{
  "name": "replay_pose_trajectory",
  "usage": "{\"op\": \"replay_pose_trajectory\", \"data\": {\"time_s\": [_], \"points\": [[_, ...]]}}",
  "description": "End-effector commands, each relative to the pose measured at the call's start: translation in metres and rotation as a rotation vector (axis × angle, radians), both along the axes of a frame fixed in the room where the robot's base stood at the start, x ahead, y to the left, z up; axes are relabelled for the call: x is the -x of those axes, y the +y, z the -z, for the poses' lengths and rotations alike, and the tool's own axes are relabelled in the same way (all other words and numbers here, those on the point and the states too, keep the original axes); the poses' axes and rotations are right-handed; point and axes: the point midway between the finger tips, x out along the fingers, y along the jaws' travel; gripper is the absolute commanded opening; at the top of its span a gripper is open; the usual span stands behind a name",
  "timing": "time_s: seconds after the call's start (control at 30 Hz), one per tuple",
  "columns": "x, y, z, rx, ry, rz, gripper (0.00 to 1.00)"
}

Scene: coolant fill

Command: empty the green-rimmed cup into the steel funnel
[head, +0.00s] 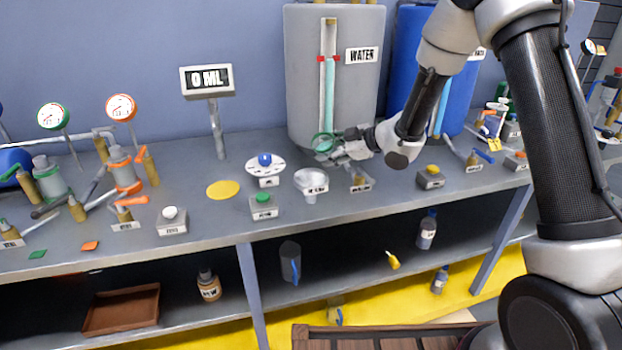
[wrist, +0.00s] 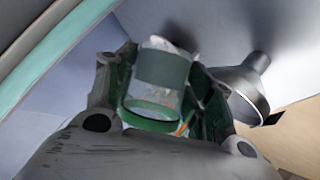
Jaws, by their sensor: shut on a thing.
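The green-rimmed cup (head: 323,141) is a clear cup held in front of the grey water tank, above the bench. In the wrist view the cup (wrist: 160,75) sits between both fingers, its green rim toward the bottom of the picture. My gripper (head: 340,149) is shut on it. The steel funnel (head: 311,182) stands on the bench below and slightly left of the cup, apart from it. The funnel also shows in the wrist view (wrist: 245,85), right of the fingers. I cannot tell how full or how tilted the cup is.
The display (head: 207,79) reads 0 ML. The grey water tank (head: 300,70) is close behind my gripper. A white dial with a blue knob (head: 265,166), a green button box (head: 264,205) and a labelled valve (head: 360,181) flank the funnel. A yellow disc (head: 223,190) lies left.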

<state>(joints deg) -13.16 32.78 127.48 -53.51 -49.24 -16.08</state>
Motion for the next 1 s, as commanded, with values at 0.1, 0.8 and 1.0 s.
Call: {"op": "replay_pose_trajectory", "data": {"time_s": [0.1,0.8,1.0], "points": [[0.001,0.001,-0.003,0.007,-0.014,0.000,0.22],[0.008,0.004,-0.017,0.052,-0.098,0.001,0.22],[0.009,0.005,-0.018,0.065,-0.120,0.002,0.22]]}}
